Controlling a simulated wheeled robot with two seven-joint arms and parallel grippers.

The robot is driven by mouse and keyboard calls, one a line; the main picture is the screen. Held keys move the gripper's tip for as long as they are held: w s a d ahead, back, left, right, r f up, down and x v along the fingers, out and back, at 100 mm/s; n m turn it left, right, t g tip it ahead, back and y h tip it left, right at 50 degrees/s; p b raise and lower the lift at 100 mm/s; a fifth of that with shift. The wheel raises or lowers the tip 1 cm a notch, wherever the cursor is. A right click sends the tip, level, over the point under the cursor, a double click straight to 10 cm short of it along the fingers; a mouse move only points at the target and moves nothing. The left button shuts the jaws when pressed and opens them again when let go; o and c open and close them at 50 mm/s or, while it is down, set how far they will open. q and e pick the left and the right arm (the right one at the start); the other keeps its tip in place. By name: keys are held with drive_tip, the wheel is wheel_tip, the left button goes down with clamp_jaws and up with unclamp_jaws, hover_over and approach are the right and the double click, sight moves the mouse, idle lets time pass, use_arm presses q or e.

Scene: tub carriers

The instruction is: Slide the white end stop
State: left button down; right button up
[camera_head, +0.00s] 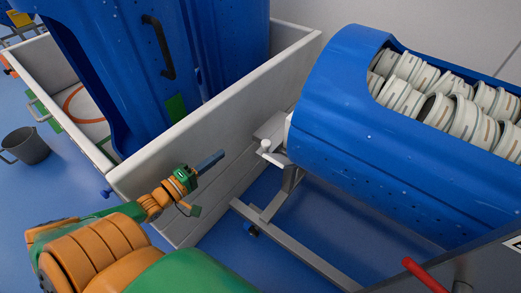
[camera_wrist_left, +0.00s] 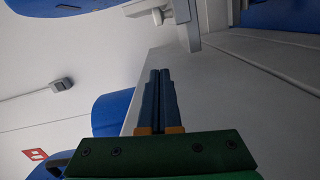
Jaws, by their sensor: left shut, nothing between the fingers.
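The white end stop seems to be the small white knob (camera_head: 265,145) on a light metal bracket at the near left end of the blue drum (camera_head: 345,100). In the left wrist view a white bracket-like part (camera_wrist_left: 150,8) shows at the top, just beyond the fingertips; I cannot tell whether it is the same piece. My left gripper (camera_head: 216,158) is shut and empty, left of the knob and apart from it, in front of the white bin wall. Its blue fingers lie together in the left wrist view (camera_wrist_left: 160,76). My right gripper is out of view.
A large white bin (camera_head: 225,105) holding a tall blue tub (camera_head: 125,55) stands at left. The drum, full of pale ring-shaped pieces (camera_head: 440,105), rests on a grey metal frame (camera_head: 295,245). A dark bucket (camera_head: 27,147) stands far left. A red handle (camera_head: 424,274) is at lower right.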

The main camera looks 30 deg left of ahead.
use_arm(q)
drive_tip(key=w+d+f+b, duration=0.1)
drive_tip(key=w+d+b, duration=0.2)
drive_tip(key=w, duration=0.7)
drive_tip(key=shift+w+d+b, duration=0.15)
drive_tip(key=shift+d+b, duration=0.25)
drive_tip(key=shift+d, duration=0.55)
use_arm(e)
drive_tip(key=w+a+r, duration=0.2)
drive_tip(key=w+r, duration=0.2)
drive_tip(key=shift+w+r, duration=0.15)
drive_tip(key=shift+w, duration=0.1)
use_arm(q)
drive_tip(key=shift+d, duration=0.1)
